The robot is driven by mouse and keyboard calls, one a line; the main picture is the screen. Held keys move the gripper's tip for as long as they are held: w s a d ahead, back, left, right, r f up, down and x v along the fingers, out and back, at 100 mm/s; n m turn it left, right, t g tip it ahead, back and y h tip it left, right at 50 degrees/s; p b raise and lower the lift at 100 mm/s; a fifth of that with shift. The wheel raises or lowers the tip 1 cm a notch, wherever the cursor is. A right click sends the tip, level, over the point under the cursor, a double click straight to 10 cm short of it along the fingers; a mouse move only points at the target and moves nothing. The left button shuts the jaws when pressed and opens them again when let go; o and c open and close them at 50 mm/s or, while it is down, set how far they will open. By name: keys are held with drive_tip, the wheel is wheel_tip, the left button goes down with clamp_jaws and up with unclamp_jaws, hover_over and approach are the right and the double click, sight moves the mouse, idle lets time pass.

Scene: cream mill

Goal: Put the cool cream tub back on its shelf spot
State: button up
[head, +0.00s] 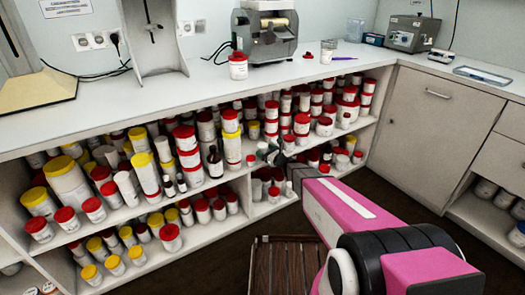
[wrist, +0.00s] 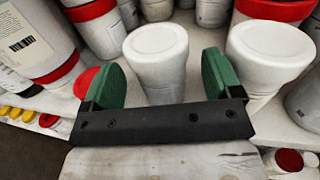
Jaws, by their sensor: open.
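My gripper (head: 272,155) reaches into the shelf unit below the counter, at the upper shelf near the middle divider. In the wrist view its green pads (wrist: 163,78) are apart, one on each side of a white tub with a white lid (wrist: 157,45). The tub stands upright on the shelf board, and a gap shows beside at least the right pad. Whether either pad touches it is unclear. I cannot read its label, so I cannot tell if it is the cool cream tub. A second white-lidded tub (wrist: 270,45) stands close to the right pad.
Red-lidded tubs (wrist: 95,40) crowd the left and back. The shelf unit (head: 225,182) is packed with red-lidded and yellow-lidded tubs. A red-lidded tub (head: 238,68) stands on the counter (head: 150,95) beside a grey machine (head: 267,40). A slatted wooden platform (head: 285,268) is on the floor.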

drive_tip(key=s+d+r+n+g+h, duration=0.15)
drive_tip(key=s+d+n+g, duration=0.3)
drive_tip(key=s+n, duration=0.55)
drive_tip(key=s+d+r+n+g+h, duration=0.1)
drive_tip(key=s+d+n+g+h, duration=0.15)
drive_tip(key=s+n+g, duration=0.65)
drive_tip(key=s+d+r+n+h, duration=0.3)
drive_tip(key=s+d+n+h, duration=0.4)
drive_tip(key=s+d, duration=0.6)
drive_tip(key=shift+d+n+t+h, duration=0.3)
drive_tip(key=shift+d+t+h, duration=0.05)
drive_tip(key=shift+d+h, duration=0.5)
drive_tip(key=shift+r, duration=0.1)
